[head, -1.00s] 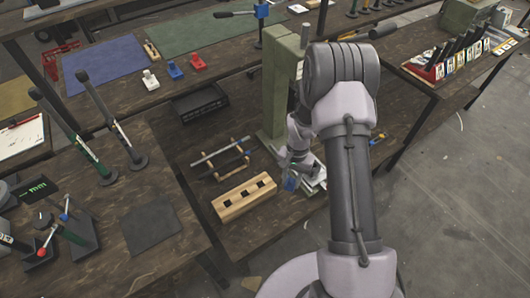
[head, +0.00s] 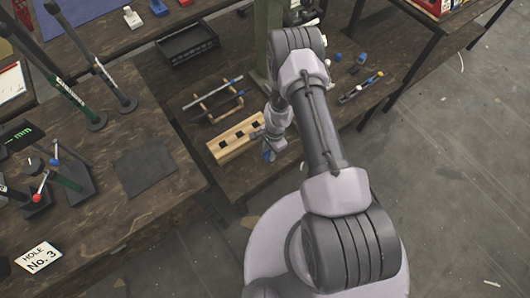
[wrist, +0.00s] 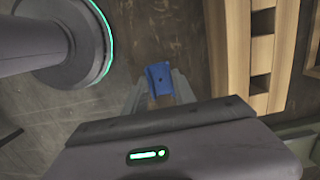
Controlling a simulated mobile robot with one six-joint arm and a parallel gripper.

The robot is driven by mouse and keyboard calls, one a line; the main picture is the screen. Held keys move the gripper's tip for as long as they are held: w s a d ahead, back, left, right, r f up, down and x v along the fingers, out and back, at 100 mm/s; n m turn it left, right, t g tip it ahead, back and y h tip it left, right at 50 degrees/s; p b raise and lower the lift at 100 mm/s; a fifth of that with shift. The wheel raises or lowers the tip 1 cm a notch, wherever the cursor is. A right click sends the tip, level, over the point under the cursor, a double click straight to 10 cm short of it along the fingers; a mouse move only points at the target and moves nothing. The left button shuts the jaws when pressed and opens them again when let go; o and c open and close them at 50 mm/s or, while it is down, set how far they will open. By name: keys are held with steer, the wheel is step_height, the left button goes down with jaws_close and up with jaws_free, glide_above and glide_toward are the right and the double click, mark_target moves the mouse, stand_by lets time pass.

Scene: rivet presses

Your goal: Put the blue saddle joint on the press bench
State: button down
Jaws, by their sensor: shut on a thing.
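The blue saddle joint (wrist: 159,76) sits between the fingertips of my gripper (wrist: 158,92) in the wrist view, and the fingers are shut on it. In the head view the blue joint (head: 268,154) shows as a small blue patch below my gripper (head: 270,148), close to the right end of the wooden block with holes. The dark wooden press bench (head: 232,180) is around and below it. I cannot tell how high the joint is above the surface. My arm hides part of the bench.
The wooden block (head: 236,138) with square holes is close to my gripper, also right in the wrist view (wrist: 258,50). A rod on a rack (head: 212,97), a black tray (head: 188,45), a green press column (head: 266,20) and small tools (head: 360,88) stand around. A dark mat (head: 145,165) lies left.

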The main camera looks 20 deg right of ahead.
mark_target(264, 156)
steer(key=shift+w+a+f, duration=0.1)
steer(key=shift+w+a, duration=0.1)
steer(key=shift+a, duration=0.3)
steer(key=shift+w+a+f+b, duration=0.1)
steer(key=shift+a+f+b, duration=0.1)
steer(key=shift+f+b, duration=0.35)
steer(key=shift+a+f+b, duration=0.2)
steer(key=shift+f+b, duration=0.1)
steer(key=shift+f, duration=0.45)
steer(key=shift+w+a+f+b, duration=0.1)
steer(key=shift+a+f+b, duration=0.1)
steer(key=shift+f+b, duration=0.35)
steer(key=c, duration=1)
jaws_free()
steer(key=shift+c, duration=0.2)
